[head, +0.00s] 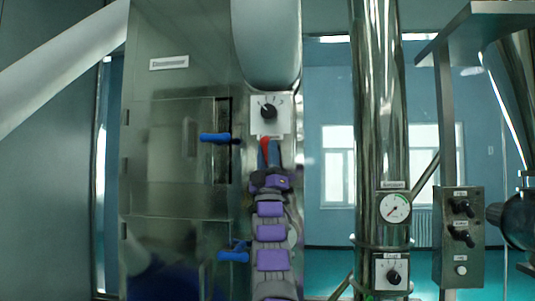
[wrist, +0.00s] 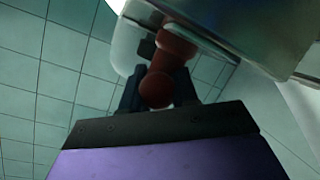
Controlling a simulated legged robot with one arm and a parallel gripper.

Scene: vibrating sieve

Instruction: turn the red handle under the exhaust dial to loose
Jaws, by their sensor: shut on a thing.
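The exhaust dial is a black knob (head: 268,111) on a white plate at the upper middle of the head view. The red handle (head: 265,146) is just below it, mostly hidden behind my gripper. In the wrist view the red handle (wrist: 168,68) has a rounded end toward the camera and runs up to the machine. My gripper (head: 268,158) reaches up from below, its dark fingers (wrist: 160,92) on both sides of the handle, shut on it. The handle's far end is partly hidden by the machine's edge.
Blue handles (head: 214,138) and (head: 233,256) stick out from the steel cabinet doors left of my arm. A steel pipe with a suction gauge (head: 395,208) and a lower knob plate (head: 392,272) stands right. A grey control box (head: 460,236) is farther right.

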